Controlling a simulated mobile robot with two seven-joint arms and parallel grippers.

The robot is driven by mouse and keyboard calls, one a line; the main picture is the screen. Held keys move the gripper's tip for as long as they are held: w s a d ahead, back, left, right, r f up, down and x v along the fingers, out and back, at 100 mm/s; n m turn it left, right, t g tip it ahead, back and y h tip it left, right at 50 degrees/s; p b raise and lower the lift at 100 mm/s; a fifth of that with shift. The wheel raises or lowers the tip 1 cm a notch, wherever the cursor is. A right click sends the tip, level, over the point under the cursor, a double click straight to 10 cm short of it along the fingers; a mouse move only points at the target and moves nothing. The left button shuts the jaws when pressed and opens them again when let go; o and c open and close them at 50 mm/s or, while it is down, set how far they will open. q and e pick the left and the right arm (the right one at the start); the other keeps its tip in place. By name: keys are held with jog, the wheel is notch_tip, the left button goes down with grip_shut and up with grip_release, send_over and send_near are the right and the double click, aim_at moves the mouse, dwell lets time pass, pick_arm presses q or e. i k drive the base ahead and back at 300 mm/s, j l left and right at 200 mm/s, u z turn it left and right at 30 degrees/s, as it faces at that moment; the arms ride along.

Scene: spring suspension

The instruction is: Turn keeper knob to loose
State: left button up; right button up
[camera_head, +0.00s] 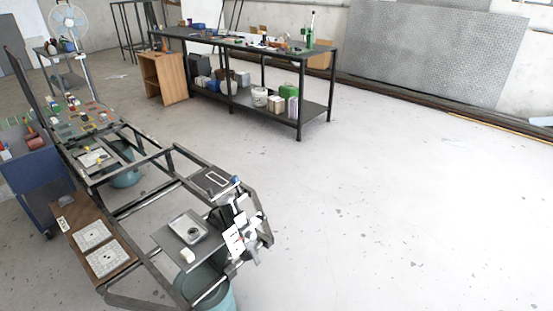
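A small assembly of dark and white parts (237,228) is mounted at the right end of a low dark metal frame (160,263). White plates with small dark marks show on it, and a blue part (237,182) sits near its top. The keeper knob is too small to pick out, so I cannot tell its setting. Neither of my grippers shows in the head view.
Beside the assembly, a grey plate holds a metal tray (176,225) and a white block (187,256). A teal bucket (215,292) stands below. A blue cabinet (35,180) is at left, a long workbench (235,41) behind. The floor at right is clear.

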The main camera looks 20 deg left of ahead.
aim_at(234, 179)
jog(key=i+u, duration=0.25)
jog(key=i, duration=0.2)
jog(key=i+l+u, duration=0.25)
jog(key=i, duration=0.15)
jog(key=i+l+u, duration=0.4)
jog(key=u, duration=0.35)
jog(key=i+l+u, duration=0.25)
jog(key=u, duration=0.25)
jog(key=i+l+u, duration=0.2)
jog(key=u, duration=0.25)
